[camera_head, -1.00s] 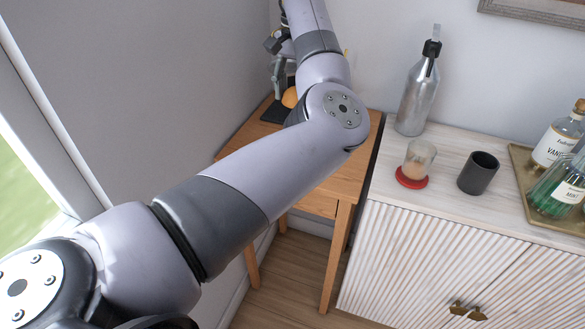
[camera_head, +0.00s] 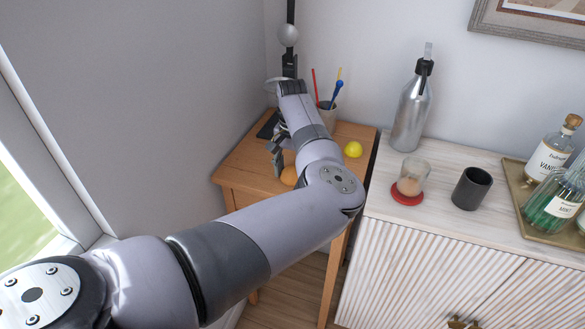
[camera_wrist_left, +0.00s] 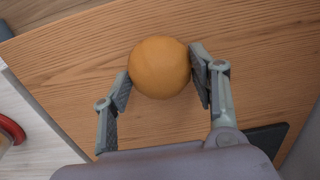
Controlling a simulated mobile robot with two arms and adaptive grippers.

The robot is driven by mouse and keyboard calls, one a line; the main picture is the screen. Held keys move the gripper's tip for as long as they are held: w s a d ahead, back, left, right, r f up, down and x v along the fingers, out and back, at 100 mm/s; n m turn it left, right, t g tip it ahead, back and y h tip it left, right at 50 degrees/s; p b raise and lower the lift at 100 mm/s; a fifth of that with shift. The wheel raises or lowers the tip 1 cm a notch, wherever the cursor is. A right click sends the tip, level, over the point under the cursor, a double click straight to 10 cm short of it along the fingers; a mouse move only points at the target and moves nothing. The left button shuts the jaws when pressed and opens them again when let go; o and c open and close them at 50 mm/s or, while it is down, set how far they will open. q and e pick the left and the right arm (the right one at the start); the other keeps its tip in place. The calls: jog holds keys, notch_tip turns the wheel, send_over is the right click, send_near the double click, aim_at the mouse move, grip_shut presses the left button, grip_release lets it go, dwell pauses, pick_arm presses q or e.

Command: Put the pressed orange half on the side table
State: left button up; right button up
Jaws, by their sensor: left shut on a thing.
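The orange half (camera_wrist_left: 160,68) shows its round orange side in the left wrist view, between the fingertips of my left gripper (camera_wrist_left: 160,76). The gripper is shut on it. In the head view, my left gripper (camera_head: 281,160) is over the side table (camera_head: 236,173), and the orange half (camera_head: 289,176) is partly hidden by my arm. The wooden tabletop lies below it; I cannot tell whether the orange half touches it. The cut face is not visible. My right gripper is not in view.
A citrus press (camera_head: 289,37) stands at the table's back, partly hidden by my arm. A yellow lemon (camera_head: 353,149) and a cup with utensils (camera_head: 328,112) are near the back right. The cabinet to the right holds a steel bottle (camera_head: 410,112) and a glass (camera_head: 412,177).

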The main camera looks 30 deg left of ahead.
aim_at(292, 169)
pick_arm(q)
jog(key=shift+f, duration=0.2)
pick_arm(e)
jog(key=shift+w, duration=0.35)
pick_arm(q)
jog(key=o, duration=1.2)
jog(key=shift+f, duration=0.1)
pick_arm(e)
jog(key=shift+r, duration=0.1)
pick_arm(q)
jog(key=shift+r, duration=0.2)
notch_tip(292, 169, up, 12)
jog(key=shift+f+b, duration=0.1)
jog(key=shift+b, duration=0.7)
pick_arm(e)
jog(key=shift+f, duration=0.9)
pick_arm(q)
jog(key=shift+s, duration=0.1)
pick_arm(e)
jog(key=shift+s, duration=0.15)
